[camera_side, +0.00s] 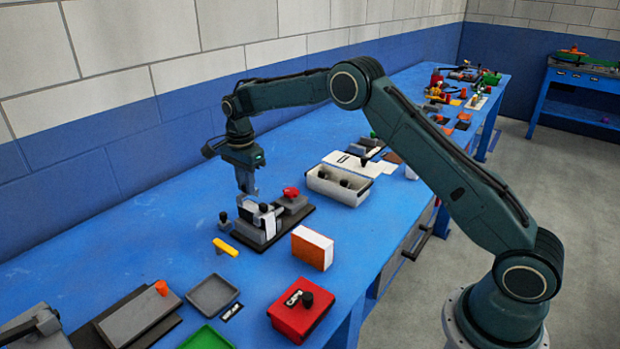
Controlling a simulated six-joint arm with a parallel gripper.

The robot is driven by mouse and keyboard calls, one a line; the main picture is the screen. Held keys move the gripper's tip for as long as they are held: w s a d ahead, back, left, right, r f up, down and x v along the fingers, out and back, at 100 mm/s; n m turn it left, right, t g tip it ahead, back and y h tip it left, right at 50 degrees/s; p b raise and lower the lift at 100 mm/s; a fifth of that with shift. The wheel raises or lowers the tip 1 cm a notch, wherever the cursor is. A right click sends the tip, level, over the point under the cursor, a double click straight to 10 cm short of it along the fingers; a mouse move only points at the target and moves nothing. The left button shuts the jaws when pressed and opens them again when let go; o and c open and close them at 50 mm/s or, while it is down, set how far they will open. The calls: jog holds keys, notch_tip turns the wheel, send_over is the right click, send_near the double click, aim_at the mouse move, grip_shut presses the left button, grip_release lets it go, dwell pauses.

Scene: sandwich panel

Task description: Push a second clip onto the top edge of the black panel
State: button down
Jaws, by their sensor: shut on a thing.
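My gripper (247,192) points down above the left rear part of a grey fixture on a black base plate (304,210). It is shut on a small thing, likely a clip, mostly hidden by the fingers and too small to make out. The fixture (258,232) holds a thin upright panel with a white face (270,223) and dark edges. I cannot clearly pick out the black panel or a first clip on its top edge. The fingertips are close to the panel's top left; I cannot tell whether the held thing touches it.
A white open box (338,188) with dark pieces stands behind right. A red button (291,192) sits on the fixture's right block. A yellow bar (225,247), an orange-and-white block (312,248), a red box (302,312) and a grey tray (212,296) lie in front.

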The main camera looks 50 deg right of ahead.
jog(key=shift+f, duration=1.55)
dwell(1.8)
jog(key=c, duration=0.9)
grip_release()
jog(key=shift+r, duration=0.15)
jog(key=shift+r, duration=3.65)
